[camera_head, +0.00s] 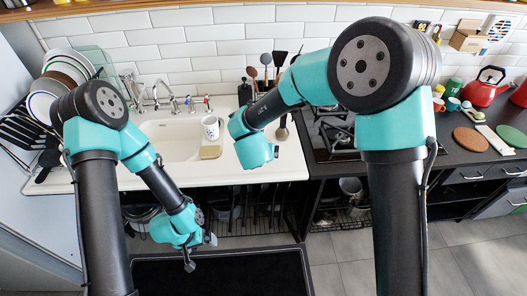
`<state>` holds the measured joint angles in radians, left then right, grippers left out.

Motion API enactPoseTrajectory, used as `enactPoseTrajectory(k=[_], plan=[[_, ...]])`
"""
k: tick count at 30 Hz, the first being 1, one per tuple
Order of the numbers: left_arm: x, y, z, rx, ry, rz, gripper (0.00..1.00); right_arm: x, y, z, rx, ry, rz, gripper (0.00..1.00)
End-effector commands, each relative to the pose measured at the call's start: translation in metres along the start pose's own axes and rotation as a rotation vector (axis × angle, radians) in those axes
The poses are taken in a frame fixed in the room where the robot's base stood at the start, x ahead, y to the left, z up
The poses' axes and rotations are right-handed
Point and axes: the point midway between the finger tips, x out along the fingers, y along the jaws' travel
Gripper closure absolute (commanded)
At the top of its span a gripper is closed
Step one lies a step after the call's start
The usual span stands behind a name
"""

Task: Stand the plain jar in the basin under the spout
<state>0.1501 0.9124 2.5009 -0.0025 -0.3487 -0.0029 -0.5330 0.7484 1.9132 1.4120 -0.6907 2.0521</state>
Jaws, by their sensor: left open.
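The white sink basin (170,143) is at left centre, with metal taps and a spout (158,95) along its back edge. A white mug with dark marks (211,127) stands at the basin's right side. I cannot make out a plain jar for certain. My left gripper (201,255) is open and empty, low in front of the counter, above the dark floor mat and well below the basin. My right arm's wrist (255,150) hangs over the counter right of the basin; its fingers are mostly hidden and I cannot tell their state.
Plates in a rack (62,75) stand at the left. A utensil holder (245,93) is behind my right wrist. The hob (330,130) is partly hidden by my right arm. A red kettle (484,92) stands far right.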

Motion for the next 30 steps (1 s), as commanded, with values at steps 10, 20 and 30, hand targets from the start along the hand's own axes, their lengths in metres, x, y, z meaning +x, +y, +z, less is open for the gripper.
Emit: enactPoseTrajectory(k=[10, 20, 30], plan=[[0.000, 0.000, 0.000, 0.000, 0.000, 0.000, 0.00, 0.057, 0.000, -0.001, 0.000, 0.001, -0.001, 0.00], [0.000, 0.000, 0.000, 0.000, 0.000, 0.000, 0.00, 0.066, 0.000, 0.000, 0.000, 0.000, 0.000, 0.00], [0.000, 0.000, 0.000, 0.000, 0.000, 0.000, 0.00, 0.084, 0.000, -0.002, -0.001, 0.002, 0.000, 0.00]])
